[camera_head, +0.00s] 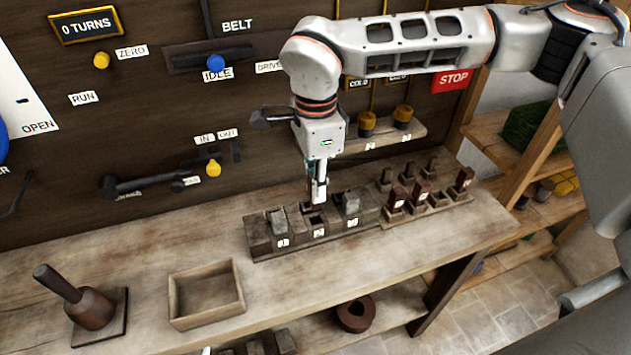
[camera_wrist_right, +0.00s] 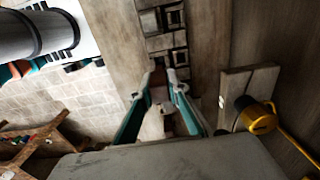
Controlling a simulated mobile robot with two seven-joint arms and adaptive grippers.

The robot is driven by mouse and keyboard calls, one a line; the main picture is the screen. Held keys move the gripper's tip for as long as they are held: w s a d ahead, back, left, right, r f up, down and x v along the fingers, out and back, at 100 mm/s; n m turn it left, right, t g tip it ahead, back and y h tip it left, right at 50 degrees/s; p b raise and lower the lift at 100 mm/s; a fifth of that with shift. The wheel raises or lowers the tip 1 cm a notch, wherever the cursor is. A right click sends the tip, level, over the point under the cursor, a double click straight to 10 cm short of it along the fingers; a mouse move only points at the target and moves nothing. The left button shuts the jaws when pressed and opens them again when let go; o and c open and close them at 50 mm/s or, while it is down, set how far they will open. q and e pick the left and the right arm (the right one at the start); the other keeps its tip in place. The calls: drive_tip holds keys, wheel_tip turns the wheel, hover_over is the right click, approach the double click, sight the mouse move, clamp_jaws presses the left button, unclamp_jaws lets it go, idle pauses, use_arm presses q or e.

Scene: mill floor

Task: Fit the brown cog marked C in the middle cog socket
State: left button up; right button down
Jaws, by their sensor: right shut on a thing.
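My right gripper (camera_head: 318,194) is shut on a brown cog, just above the middle socket (camera_head: 316,220) of the dark socket block. In the right wrist view the brown cog (camera_wrist_right: 158,79) is between the two fingers (camera_wrist_right: 160,92). Its mark cannot be read, and the gripper mostly hides it in the head view. The middle socket shows a dark opening. My left gripper is not in view.
A rack with several brown cogs (camera_head: 423,191) stands right of the socket block. An empty wooden tray (camera_head: 207,293) and a handled brown stamp (camera_head: 92,308) are at the left.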

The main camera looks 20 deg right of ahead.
sight(316, 207)
drive_tip(key=shift+f+b, duration=1.95)
drive_tip(key=shift+f, duration=1.45)
drive_tip(key=c, duration=1.9)
unclamp_jaws()
wheel_tip(316, 207, up, 12)
